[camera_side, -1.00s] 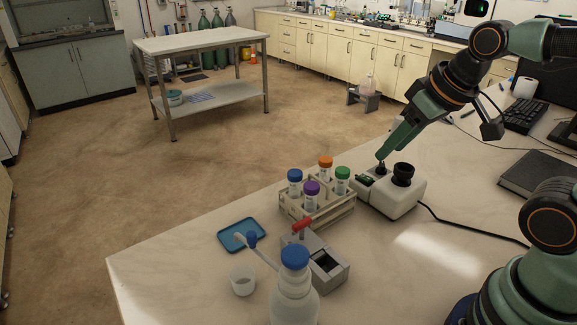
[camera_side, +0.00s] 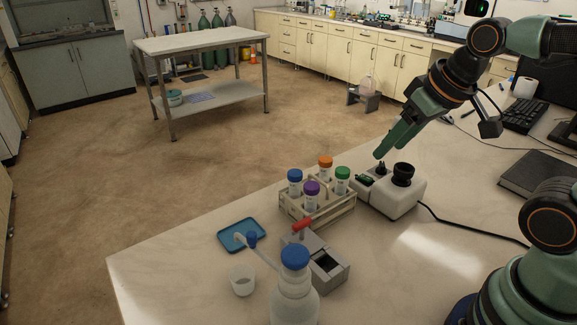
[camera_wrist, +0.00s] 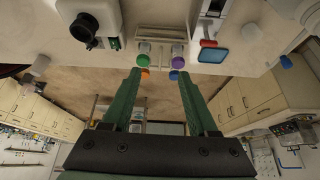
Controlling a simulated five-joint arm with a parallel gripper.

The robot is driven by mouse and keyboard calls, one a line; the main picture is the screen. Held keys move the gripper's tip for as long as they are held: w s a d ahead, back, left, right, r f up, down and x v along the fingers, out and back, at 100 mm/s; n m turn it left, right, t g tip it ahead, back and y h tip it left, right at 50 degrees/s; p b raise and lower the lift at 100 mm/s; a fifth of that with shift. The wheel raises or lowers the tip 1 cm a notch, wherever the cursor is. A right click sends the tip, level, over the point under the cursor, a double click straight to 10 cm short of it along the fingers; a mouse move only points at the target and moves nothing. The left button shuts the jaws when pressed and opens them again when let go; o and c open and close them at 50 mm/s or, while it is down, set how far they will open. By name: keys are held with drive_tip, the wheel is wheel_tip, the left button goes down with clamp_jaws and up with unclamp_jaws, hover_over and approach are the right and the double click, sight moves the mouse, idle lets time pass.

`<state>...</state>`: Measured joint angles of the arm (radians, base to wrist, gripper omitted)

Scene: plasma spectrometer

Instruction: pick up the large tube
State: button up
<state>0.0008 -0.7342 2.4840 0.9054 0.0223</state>
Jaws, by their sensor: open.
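Capped tubes stand upright in a beige rack (camera_side: 322,218): a blue-capped tube (camera_side: 295,182), a purple-capped tube (camera_side: 312,197), an orange-capped tube (camera_side: 326,168) and a green-capped tube (camera_side: 342,181). They look alike in size, so I cannot tell which is the large one. My gripper (camera_side: 379,156) is open and empty, above and to the right of the rack, by the white device. In the wrist view my gripper (camera_wrist: 160,72) has its fingers spread, with the green cap (camera_wrist: 143,47) and purple cap (camera_wrist: 179,49) beyond the fingertips.
A white device (camera_side: 397,200) with black round fittings stands right beside the rack.

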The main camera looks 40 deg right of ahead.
drive_tip(key=w+d+r+m+g, duration=0.2)
drive_tip(key=w+m+g, duration=0.1)
drive_tip(key=w+m, duration=0.7)
drive_tip(key=m+g, duration=0.3)
drive_tip(key=m, duration=0.8)
hover_over(325, 159)
wheel_tip(325, 159, down, 7)
drive_tip(key=f, duration=0.6)
drive_tip(key=shift+s+d, duration=0.15)
drive_tip(key=shift+s, duration=0.05)
drive_tip(key=shift+w+a+f, duration=0.1)
drive_tip(key=shift+f, duration=1.25)
drive_tip(key=shift+w+a+f, duration=0.1)
drive_tip(key=shift+f, duration=1.25)
clamp_jaws()
